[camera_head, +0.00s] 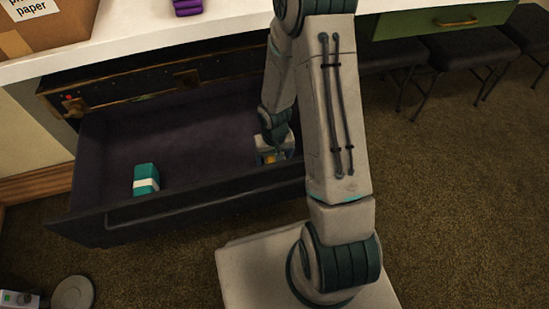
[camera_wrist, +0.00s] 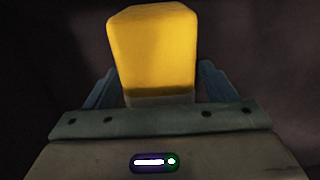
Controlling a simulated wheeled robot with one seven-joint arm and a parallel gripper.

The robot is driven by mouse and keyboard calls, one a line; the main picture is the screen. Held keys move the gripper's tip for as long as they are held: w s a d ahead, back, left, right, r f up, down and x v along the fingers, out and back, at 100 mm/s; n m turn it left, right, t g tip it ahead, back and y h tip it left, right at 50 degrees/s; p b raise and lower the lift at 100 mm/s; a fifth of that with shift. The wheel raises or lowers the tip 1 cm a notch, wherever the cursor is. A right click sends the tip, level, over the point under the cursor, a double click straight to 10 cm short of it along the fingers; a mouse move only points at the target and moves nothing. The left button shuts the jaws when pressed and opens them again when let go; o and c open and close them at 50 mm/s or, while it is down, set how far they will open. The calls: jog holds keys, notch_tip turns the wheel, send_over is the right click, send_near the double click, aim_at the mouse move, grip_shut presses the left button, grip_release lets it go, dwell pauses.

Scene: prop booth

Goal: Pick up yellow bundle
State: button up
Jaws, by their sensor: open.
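The yellow bundle (camera_wrist: 152,55) fills the upper middle of the wrist view, a rounded block with a pale band near its lower end. My gripper (camera_wrist: 152,90) is open, with one blue-grey finger on each side of the bundle's lower part. I cannot tell whether the fingers touch it. In the head view my gripper (camera_head: 274,152) is down inside the open drawer (camera_head: 190,203), near its right end.
A teal bundle with a white band (camera_head: 146,179) lies in the drawer's left part. The counter (camera_head: 150,35) above holds a cardboard box (camera_head: 50,28) and a purple bundle (camera_head: 187,7). Dark stools (camera_head: 470,48) stand at the right. The drawer's middle is clear.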

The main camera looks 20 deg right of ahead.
jog(key=c, duration=1.2)
jog(key=shift+r, duration=0.1)
